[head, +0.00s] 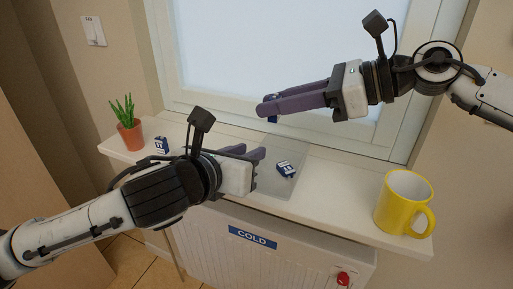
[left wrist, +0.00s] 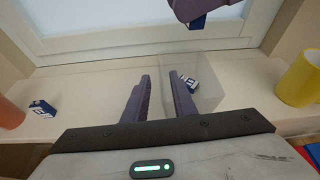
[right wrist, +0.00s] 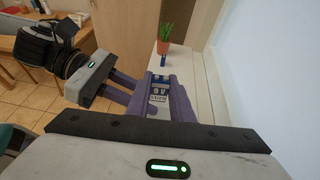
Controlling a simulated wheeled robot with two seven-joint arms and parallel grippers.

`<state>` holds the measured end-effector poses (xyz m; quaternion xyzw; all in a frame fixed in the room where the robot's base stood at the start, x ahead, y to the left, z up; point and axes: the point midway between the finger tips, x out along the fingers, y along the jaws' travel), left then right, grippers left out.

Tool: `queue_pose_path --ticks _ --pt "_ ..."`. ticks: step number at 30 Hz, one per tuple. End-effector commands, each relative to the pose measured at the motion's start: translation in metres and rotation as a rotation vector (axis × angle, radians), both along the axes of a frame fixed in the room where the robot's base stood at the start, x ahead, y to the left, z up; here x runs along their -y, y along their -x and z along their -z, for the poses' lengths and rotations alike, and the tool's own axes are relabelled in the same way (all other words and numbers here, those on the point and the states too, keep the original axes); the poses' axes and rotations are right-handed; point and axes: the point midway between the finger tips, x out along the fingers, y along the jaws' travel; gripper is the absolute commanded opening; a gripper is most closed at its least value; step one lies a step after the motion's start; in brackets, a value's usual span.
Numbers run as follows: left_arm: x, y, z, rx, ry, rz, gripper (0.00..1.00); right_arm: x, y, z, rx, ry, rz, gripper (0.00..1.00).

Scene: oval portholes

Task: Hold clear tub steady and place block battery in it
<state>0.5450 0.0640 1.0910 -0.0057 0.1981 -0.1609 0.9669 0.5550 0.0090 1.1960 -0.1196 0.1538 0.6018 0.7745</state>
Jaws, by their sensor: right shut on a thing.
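The clear tub (head: 296,196) sits on the white sill, faint and see-through; it also shows in the left wrist view (left wrist: 212,88). A blue block battery with a white label (head: 286,169) lies in it. My left gripper (head: 260,153) is open at the tub's left side. Its right finger overlaps the tub in the left wrist view; I cannot tell whether a wall lies between the fingers. My right gripper (head: 268,108) is shut on another block battery (head: 274,120), above and behind the tub. The fingers hide most of that battery.
A third block battery (head: 161,145) lies on the sill (head: 340,200) beside a potted plant (head: 129,126) at the left. A yellow mug (head: 390,205) stands at the right. The window (head: 260,50) rises behind the narrow sill.

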Motion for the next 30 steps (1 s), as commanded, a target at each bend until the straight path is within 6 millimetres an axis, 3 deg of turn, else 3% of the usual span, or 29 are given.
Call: queue_pose_path --ticks 9,23,27,30 --pt "0.016 -0.044 0.020 -0.002 0.000 0.000 0.24 0.000 0.000 0.000 0.000 0.000 0.000 0.00" --pt "0.019 -0.054 0.024 0.000 0.000 0.000 0.24 0.000 0.000 0.000 0.000 0.000 0.000 0.00" --pt "0.019 -0.054 0.024 0.000 0.000 0.000 0.01 0.000 0.000 0.000 0.000 0.000 0.000 0.00" --pt "0.019 -0.054 0.024 0.000 0.000 0.000 0.00 0.000 0.000 0.000 0.000 0.000 0.000 0.00"
